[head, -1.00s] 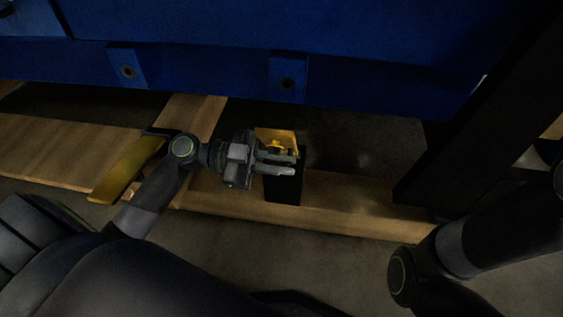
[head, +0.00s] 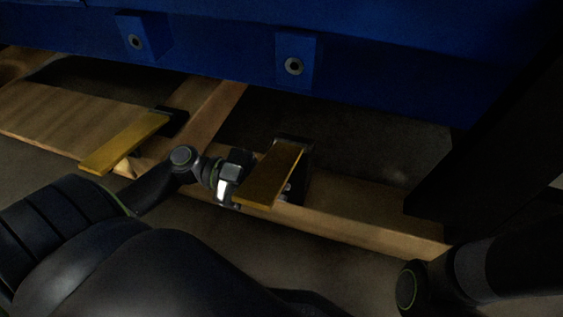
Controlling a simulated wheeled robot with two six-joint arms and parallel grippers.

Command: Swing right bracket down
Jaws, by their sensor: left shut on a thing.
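The right bracket is a yellow plate (head: 270,178) on a dark mount (head: 303,172) by the wooden beam. It now lies out from the mount toward me, roughly flat, though I cannot tell if it is fully level. My left gripper (head: 236,178) is at the plate's left side and shut on it; the plate hides most of the fingers. The left bracket (head: 126,143), a similar yellow plate, also lies out toward me from its dark hinge block. My right gripper is not in view; only part of my right arm shows at lower right.
The blue engine body (head: 220,50) with two bolt lugs (head: 294,67) hangs over the brackets. Wooden beams (head: 350,222) run below. A dark post (head: 480,150) stands at right. Floor in front of the beam is open.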

